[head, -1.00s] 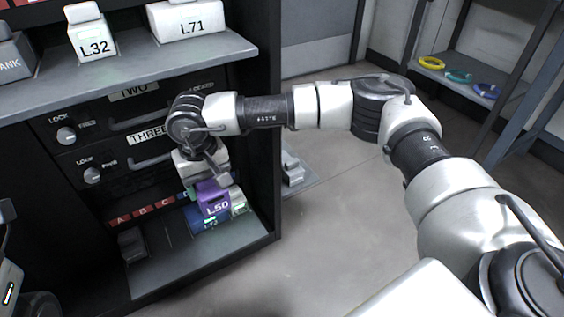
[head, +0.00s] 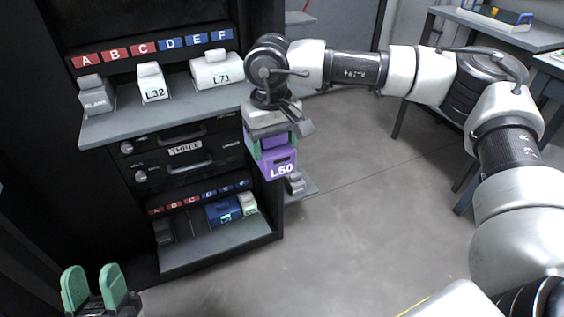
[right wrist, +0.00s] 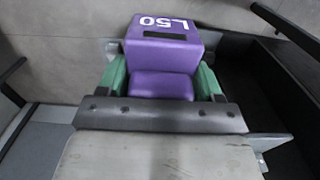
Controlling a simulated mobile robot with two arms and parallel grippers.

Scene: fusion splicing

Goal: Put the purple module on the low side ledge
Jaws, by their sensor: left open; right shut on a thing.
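The purple module (head: 281,163), labelled L50, hangs from my right gripper (head: 268,148), clear of the shelves. In the right wrist view the purple module (right wrist: 163,48) sits between the two green fingers of my right gripper (right wrist: 162,82), which is shut on it. The low side ledge (head: 302,190) is a small grey shelf on the right side of the cabinet, just below and right of the module. My left gripper (head: 92,288) is open and empty at the lower left.
The lower cabinet shelf (head: 215,247) holds a blue module (head: 225,211), a pale green-white one (head: 247,203) and a dark one (head: 163,230). The upper shelf (head: 180,108) carries modules L32 (head: 152,82) and L71 (head: 215,71). The floor to the right is open.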

